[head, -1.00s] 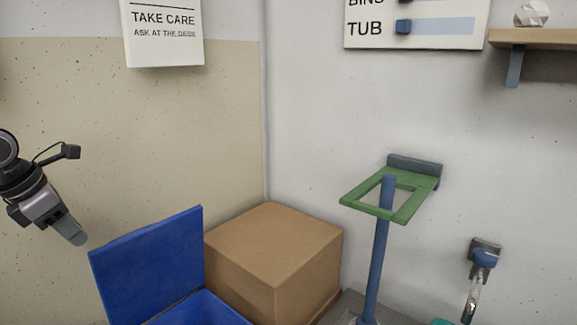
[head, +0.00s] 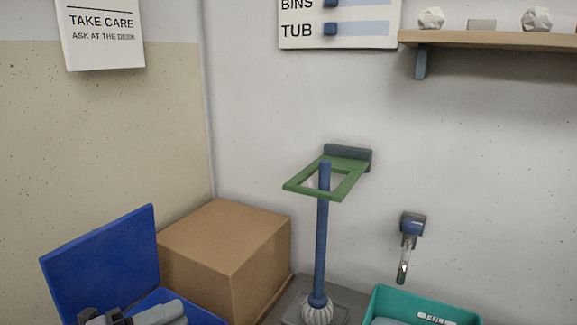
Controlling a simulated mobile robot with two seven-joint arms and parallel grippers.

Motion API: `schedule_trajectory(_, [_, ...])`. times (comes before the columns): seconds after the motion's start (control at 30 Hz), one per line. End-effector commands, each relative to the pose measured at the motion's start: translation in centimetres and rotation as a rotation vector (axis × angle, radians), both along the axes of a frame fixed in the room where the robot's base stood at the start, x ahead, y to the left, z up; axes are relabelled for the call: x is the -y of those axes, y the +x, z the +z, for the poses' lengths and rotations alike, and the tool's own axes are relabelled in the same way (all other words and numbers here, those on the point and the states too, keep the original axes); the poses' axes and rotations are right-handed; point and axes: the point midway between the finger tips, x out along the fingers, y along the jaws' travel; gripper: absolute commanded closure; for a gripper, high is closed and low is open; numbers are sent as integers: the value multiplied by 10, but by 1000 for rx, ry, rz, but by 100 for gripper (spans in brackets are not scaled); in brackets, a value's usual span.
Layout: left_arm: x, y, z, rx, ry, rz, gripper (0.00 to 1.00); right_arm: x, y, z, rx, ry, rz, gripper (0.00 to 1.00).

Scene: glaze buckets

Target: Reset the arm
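My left gripper (head: 165,311) shows at the bottom left of the head view, in front of the blue bin. Only its upper part is in the frame, a grey rounded end with darker parts to its left. The bottom edge cuts it off, so I cannot tell whether it is open or shut, or whether it holds anything. My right gripper is not in view.
A blue bin (head: 104,255) with a raised lid and a cardboard box (head: 232,240) stand at the left. A blue pole (head: 321,245) passes through a green wall frame (head: 352,180). A teal tub (head: 385,300) sits at lower right, below a wall shelf (head: 490,40).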

Motion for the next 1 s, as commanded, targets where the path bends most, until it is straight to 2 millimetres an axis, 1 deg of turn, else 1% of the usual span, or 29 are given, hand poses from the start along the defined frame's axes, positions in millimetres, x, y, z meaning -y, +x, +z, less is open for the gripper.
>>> schedule_trajectory(0.03, [10, -4, -7, -88, -156, 66, 74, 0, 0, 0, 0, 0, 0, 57])
schedule_trajectory(0.07, [13, -5, -11, -140, -240, 109, 74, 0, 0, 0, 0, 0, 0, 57])
schedule_trajectory(0.1, [16, -7, -18, -218, -348, 165, 74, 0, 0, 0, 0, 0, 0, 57])
schedule_trajectory(0.17, [21, -11, -31, -344, -507, 251, 74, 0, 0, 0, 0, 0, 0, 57])
schedule_trajectory(0.2, [25, -15, -42, -434, -606, 305, 74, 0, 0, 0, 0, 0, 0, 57])
schedule_trajectory(0.27, [31, -24, -59, -575, -744, 384, 74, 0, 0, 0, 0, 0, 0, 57])
schedule_trajectory(0.3, [36, -31, -71, -670, -827, 431, 74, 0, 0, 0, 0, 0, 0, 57])
schedule_trajectory(0.37, [45, -42, -88, -809, -939, 494, 74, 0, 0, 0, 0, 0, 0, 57])
schedule_trajectory(0.4, [52, -51, -98, -899, -1004, 531, 74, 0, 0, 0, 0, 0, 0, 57])
schedule_trajectory(0.5, [73, -74, -120, -1119, -1148, 605, 74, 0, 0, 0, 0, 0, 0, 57])
schedule_trajectory(0.57, [87, -89, -130, -1247, -1219, 638, 74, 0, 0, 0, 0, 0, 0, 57])
schedule_trajectory(0.63, [105, -107, -138, -1397, -1297, 669, 74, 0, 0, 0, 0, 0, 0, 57])
schedule_trajectory(0.7, [99, -105, -121, -1387, -1284, 685, 74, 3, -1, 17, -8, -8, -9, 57])
schedule_trajectory(0.87, [91, -107, -104, -1376, -1275, 721, 74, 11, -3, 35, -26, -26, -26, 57])
schedule_trajectory(1.0, [82, -110, -84, -1368, -1270, 758, 74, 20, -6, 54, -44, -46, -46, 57])
